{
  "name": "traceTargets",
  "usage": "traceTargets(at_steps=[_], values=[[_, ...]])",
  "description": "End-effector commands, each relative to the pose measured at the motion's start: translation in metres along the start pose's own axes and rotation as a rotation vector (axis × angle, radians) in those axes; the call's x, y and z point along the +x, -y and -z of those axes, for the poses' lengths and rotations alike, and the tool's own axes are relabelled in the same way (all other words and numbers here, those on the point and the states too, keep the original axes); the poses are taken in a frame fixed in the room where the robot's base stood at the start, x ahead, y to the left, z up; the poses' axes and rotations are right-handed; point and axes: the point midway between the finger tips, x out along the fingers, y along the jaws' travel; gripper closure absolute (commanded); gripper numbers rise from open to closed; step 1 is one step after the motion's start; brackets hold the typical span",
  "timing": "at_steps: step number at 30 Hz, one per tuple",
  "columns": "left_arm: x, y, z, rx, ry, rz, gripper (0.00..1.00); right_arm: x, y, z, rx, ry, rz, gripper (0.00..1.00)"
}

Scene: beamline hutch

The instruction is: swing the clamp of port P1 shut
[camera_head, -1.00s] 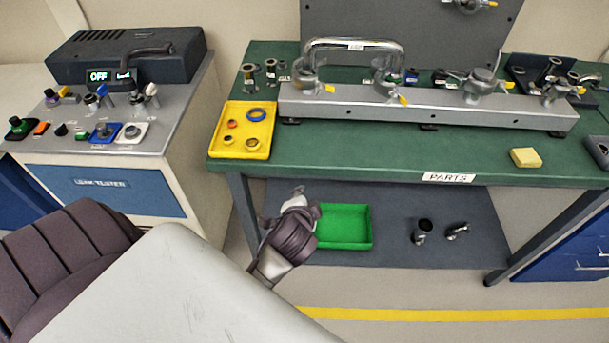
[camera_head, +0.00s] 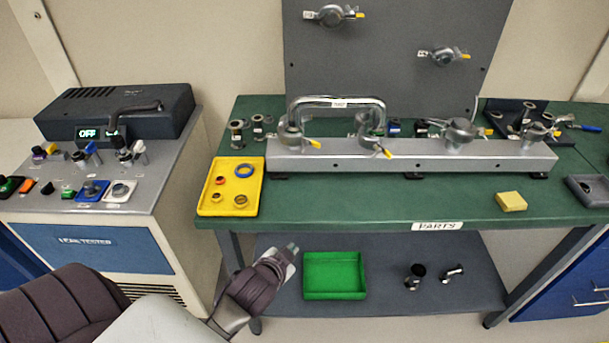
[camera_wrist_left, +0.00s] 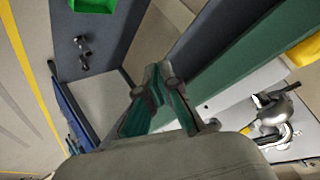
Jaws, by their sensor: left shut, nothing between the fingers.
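Several metal ports with yellow-levered clamps sit along the silver manifold bar (camera_head: 410,155) on the green bench. A curved silver pipe (camera_head: 337,103) joins the two left ports. The third clamp (camera_head: 460,134) and the rightmost clamp (camera_head: 535,133) stand on the bar's right half. I cannot read which port is P1. My left gripper (camera_head: 292,249) is in front of the bench, below its top and apart from every clamp. In the left wrist view its fingers (camera_wrist_left: 160,74) are shut and empty; a clamp with a yellow lever (camera_wrist_left: 275,110) shows at right. My right gripper is not in view.
A yellow tray (camera_head: 207,208) with rings and a yellow block (camera_head: 510,201) lie on the bench. A green bin (camera_head: 334,290) sits on the lower shelf. The grey back panel (camera_head: 390,70) carries two more clamped fittings. A leak tester (camera_head: 115,110) stands left.

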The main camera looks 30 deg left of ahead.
Motion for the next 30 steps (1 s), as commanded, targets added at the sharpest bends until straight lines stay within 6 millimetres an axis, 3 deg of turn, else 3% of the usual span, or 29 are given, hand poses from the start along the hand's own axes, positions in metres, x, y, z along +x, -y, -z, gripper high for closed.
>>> traceTargets(at_steps=[1, 3, 5, 9, 14, 20, 30], values=[[-0.016, 0.021, 0.018, -0.094, -0.076, -0.017, 1.00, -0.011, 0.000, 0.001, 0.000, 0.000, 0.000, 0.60], [-0.036, 0.041, 0.044, -0.247, -0.190, -0.062, 1.00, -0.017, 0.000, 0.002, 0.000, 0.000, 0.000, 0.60], [-0.033, 0.059, 0.061, -0.289, -0.300, -0.050, 1.00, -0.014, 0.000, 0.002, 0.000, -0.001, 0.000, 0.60], [-0.051, 0.099, 0.101, -0.386, -0.518, -0.056, 1.00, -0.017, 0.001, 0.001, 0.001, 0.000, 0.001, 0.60], [-0.063, 0.120, 0.122, -0.439, -0.639, -0.067, 1.00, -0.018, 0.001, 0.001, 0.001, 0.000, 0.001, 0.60], [-0.049, 0.125, 0.138, -0.444, -0.654, -0.068, 1.00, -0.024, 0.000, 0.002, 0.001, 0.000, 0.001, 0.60], [0.008, 0.130, 0.182, -0.441, -0.651, -0.066, 1.00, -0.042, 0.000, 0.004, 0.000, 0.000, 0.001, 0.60]])
